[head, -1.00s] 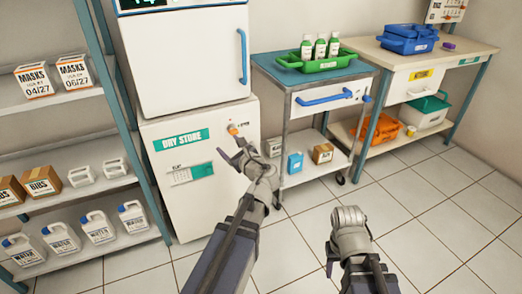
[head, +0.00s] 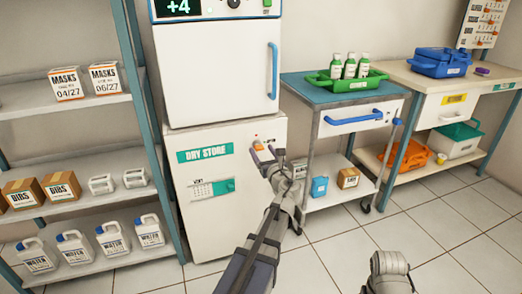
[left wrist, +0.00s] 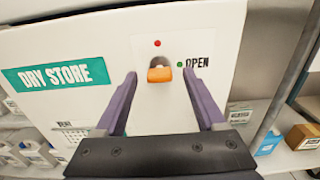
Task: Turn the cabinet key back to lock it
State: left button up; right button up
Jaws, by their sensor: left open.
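The cabinet is the white DRY STORE unit (head: 237,222), also in the left wrist view (left wrist: 60,40). Its orange key (left wrist: 160,74) sits in the lock on the upper front, below a red dot and left of a green dot marked OPEN. In the head view the key (head: 257,146) is a small orange spot, partly covered by my gripper. My left gripper (head: 264,155) is open in front of the lock. In the left wrist view its two purple fingers (left wrist: 160,80) stand either side of the key, with gaps. Of my right arm only a wrist part shows.
A blue-topped cart (head: 310,92) with a green tray of bottles stands close right of the cabinet. Shelves (head: 70,110) with boxes and jugs stand at left. A bench (head: 400,75) with bins is at far right. The tiled floor in front is clear.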

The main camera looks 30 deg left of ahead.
pick_arm(q)
jog(key=shift+x, duration=0.95)
grip_shut()
